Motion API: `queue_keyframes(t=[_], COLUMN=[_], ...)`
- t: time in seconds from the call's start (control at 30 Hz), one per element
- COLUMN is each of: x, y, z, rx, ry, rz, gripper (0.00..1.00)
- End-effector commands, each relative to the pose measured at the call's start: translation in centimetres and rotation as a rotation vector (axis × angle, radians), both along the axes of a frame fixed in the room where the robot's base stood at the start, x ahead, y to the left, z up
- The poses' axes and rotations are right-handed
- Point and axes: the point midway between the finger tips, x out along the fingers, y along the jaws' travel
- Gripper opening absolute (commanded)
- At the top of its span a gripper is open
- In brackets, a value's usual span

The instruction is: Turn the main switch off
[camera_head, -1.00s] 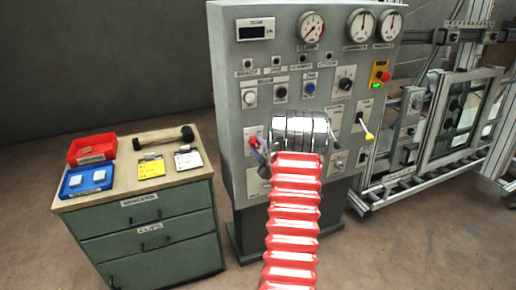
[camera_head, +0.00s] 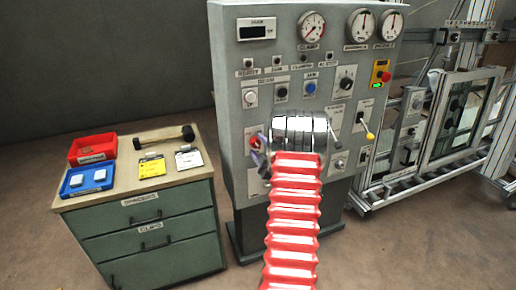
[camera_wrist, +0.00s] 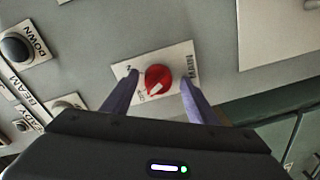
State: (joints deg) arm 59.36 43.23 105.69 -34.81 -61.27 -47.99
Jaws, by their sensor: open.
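The main switch (camera_wrist: 158,79) is a round red knob with a white mark on a white plate lettered MAIN, seen close in the wrist view. In the head view it shows as a small red spot (camera_head: 253,140) at the lower left of the grey control panel (camera_head: 232,110), partly hidden. My gripper (camera_wrist: 159,82) is open, its two purple fingers on either side of the knob. The fingertips also show in the head view (camera_head: 259,157), close to the panel. I cannot tell whether they touch the knob.
A DOWN button (camera_wrist: 15,47) sits left of the switch in the wrist view. A yellow-tipped lever (camera_head: 366,129) is on the panel's right. A green drawer cabinet (camera_head: 150,235) with red and blue trays, a hammer and cards stands left. A metal frame machine (camera_head: 425,150) stands right.

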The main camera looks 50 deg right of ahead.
Motion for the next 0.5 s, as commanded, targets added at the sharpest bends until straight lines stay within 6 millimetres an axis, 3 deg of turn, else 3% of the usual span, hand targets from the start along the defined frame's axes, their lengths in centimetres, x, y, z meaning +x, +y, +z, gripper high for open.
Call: queue_keyframes(t=[0.27,0.5], x=[-0.6,-3.1], y=[0.1,1.5], z=[0.1,0.2], rx=[-0.001,0.000], ry=[-0.002,0.000], rz=[-0.003,-0.004], gripper=[0.53,0.53])
